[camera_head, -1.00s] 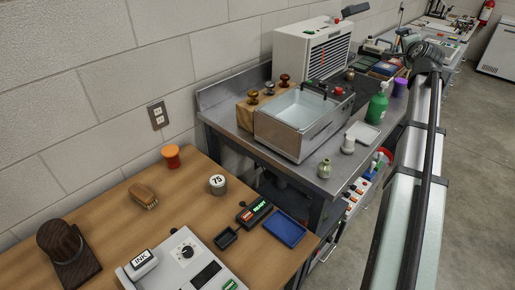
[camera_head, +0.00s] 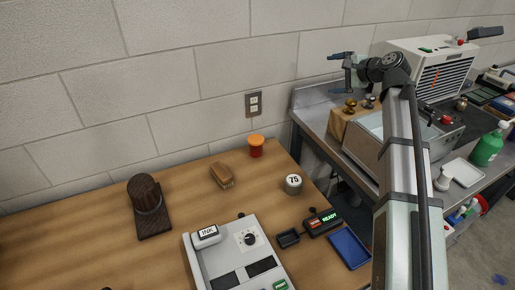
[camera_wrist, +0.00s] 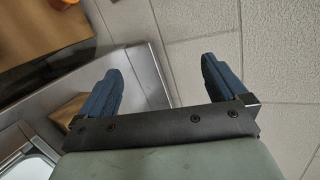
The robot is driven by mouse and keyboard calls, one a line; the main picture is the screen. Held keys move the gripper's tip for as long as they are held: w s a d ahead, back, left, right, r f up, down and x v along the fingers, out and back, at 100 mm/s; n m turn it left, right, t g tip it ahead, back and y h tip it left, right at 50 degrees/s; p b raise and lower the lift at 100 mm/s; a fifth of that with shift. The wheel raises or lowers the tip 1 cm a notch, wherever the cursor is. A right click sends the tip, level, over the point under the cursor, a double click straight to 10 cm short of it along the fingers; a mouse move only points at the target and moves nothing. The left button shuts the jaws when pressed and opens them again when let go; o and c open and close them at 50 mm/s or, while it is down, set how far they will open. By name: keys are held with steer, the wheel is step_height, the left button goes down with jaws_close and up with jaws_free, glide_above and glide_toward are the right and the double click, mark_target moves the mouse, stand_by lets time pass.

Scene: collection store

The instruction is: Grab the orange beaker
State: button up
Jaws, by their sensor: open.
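The orange beaker (camera_head: 256,146) stands upright at the back right of the wooden table (camera_head: 95,225), close to the block wall. An orange shape, probably the beaker, shows cut off at the top left edge of the wrist view (camera_wrist: 62,3). My gripper (camera_head: 340,71) is open and empty, raised to the right of the beaker, above the metal bench's back corner. In the wrist view its two blue fingers (camera_wrist: 165,85) are spread wide, with only wall and bench behind them.
A wooden brush (camera_head: 221,176) and a round "75" weight (camera_head: 292,184) stand near the beaker. A dark wooden stand (camera_head: 148,205), an "INK" machine (camera_head: 235,255) and a blue tray (camera_head: 350,249) are also on the table. The metal bench (camera_head: 306,101) adjoins at the right.

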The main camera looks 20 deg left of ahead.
steer(key=a+f+n+g, duration=0.2)
steer(key=a+f+n, duration=0.2)
steer(key=a, duration=0.3)
steer(key=n+g+h, duration=0.5)
steer(key=n+h, duration=0.4)
steer(key=n, duration=1.2)
glide_above(256, 146)
steer(key=w, duration=0.3)
step_height(256, 146, down, 16)
steer(key=f, duration=0.5)
steer(key=a+f, duration=0.1)
steer(key=f, duration=0.8)
steer(key=shift+w+a+f, duration=0.1)
steer(key=shift+a, duration=0.1)
steer(key=c, duration=1.1)
steer(key=shift+r, duration=0.25)
